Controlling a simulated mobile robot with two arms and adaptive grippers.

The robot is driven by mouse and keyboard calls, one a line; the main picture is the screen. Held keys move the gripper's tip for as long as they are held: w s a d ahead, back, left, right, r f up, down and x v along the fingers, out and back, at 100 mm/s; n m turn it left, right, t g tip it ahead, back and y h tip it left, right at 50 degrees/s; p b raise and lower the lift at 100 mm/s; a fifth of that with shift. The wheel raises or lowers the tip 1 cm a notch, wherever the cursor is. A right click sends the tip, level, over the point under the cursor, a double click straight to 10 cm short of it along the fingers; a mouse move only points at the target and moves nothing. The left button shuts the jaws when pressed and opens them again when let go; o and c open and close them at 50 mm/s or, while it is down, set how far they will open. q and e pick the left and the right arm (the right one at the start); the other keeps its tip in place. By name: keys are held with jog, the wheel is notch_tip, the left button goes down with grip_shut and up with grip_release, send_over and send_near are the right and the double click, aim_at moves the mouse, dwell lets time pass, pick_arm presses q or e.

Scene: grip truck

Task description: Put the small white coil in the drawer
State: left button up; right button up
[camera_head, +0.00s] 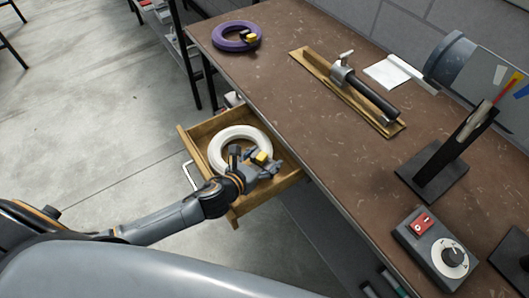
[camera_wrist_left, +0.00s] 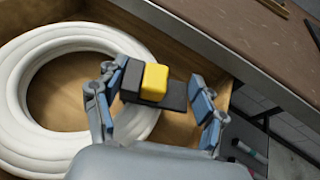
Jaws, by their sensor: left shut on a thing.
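The white coil (camera_head: 216,152) lies inside the open wooden drawer (camera_head: 187,143), within its walls; whether it rests on the drawer floor is hard to tell. It also shows in the left wrist view (camera_wrist_left: 38,142). A black block with a yellow part (camera_wrist_left: 155,82) sits at the coil's right side, apparently attached to it. My left gripper (camera_head: 259,163) is over the drawer's near right part, with its blue-padded fingers on either side of this block, shut on it. The fingers hide part of the coil. My right gripper is not in view.
The drawer juts out from under the brown workbench (camera_head: 240,85), with a metal handle (camera_head: 189,176) on its front. A purple coil (camera_head: 230,43) with a similar yellow block lies at the bench's far left. A clamp tool on a wooden board (camera_head: 300,60), a black stand (camera_head: 430,180) and a control box (camera_head: 437,250) are on the bench.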

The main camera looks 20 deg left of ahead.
aim_at(262, 151)
pick_arm(q)
jog(key=w, duration=0.3)
jog(key=shift+w+a+r, duration=0.1)
jog(key=shift+a+r, duration=0.2)
jog(key=shift+a, duration=0.05)
jog(key=shift+d+f, duration=0.1)
jog(key=shift+f, duration=0.6)
jog(key=shift+f, duration=0.2)
jog(key=o, duration=1.8)
jog(key=shift+s, duration=0.2)
jog(key=shift+c, duration=0.2)
